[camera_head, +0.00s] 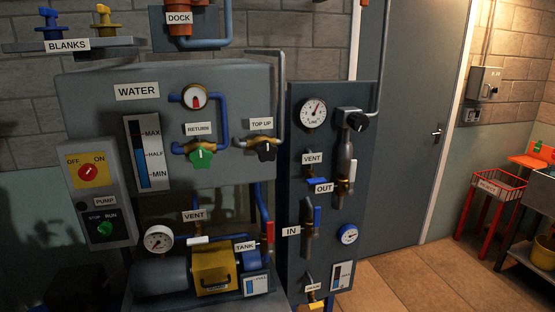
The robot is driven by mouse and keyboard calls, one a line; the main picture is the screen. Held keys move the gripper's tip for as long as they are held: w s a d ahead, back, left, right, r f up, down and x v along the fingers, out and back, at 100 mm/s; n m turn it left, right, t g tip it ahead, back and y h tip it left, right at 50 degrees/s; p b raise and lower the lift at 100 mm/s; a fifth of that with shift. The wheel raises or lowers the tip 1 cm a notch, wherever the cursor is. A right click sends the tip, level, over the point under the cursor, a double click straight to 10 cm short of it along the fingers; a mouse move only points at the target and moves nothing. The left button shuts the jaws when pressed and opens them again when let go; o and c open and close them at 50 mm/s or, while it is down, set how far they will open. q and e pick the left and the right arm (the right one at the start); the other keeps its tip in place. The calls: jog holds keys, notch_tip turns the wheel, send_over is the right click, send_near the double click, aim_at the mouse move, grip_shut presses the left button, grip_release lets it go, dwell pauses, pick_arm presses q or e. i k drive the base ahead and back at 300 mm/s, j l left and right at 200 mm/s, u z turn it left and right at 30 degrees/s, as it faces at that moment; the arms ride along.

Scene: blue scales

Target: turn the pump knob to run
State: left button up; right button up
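The pump panel (100,190) is a grey box at the left, labelled PUMP. Its green pump knob (105,228) sits low on the panel, below the words STOP on the left and RUN on the right. The knob is too small to tell which word it points to. Above it, a red switch (88,173) sits on a yellow plate marked OFF and ON. Neither of my grippers shows in the head view.
Right of the panel is the WATER tank (98,108), with green and black valve knobs. A yellow-and-grey pump (214,270) lies below. A valve board (296,220) stands right of it. Open floor (430,275) lies before the grey door (415,130). A red basket (497,186) stands far right.

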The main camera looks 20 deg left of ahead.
aim_at(105, 229)
jog(key=u, duration=1.6)
